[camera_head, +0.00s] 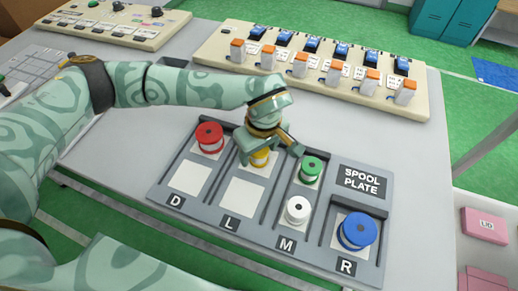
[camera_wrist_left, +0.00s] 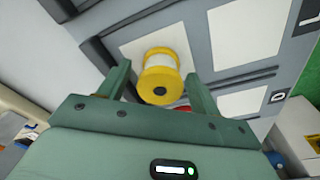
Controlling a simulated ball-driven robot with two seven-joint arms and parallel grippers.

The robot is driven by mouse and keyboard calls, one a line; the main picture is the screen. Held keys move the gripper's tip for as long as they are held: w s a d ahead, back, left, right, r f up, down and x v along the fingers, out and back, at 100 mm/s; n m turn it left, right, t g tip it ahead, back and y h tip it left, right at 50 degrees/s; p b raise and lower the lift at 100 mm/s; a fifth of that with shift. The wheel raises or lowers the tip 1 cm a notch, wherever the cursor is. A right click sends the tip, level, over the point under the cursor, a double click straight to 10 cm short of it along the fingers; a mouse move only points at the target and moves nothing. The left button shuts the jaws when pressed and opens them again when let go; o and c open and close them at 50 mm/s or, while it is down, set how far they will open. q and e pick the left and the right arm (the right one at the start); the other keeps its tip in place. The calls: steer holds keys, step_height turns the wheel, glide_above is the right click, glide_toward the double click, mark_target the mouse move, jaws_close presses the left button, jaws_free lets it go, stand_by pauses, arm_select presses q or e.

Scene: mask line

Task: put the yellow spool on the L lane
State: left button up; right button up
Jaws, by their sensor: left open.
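The yellow spool (camera_head: 260,159) stands at the back end of the L lane (camera_head: 242,197) on the grey spool plate, partly hidden by my left gripper (camera_head: 269,150). The white square at the front of that lane is bare. My left gripper is open above the spool. In the left wrist view the yellow spool (camera_wrist_left: 160,84) shows between the two spread fingers of the left gripper (camera_wrist_left: 157,72), with a gap on each side. My right gripper is not in view.
A red spool (camera_head: 209,138) stands at the back of lane D. A green spool (camera_head: 311,169) and a white spool (camera_head: 298,209) stand in lane M, a large blue spool (camera_head: 357,231) in lane R. A cream panel (camera_head: 425,103) with orange-topped pieces lies behind.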

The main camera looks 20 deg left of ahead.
mark_target(262, 153)
arm_select(q)
step_height(262, 153, up, 12)
steer(key=d+p, duration=0.1)
steer(key=p, duration=0.2)
steer(key=shift+s, duration=0.45)
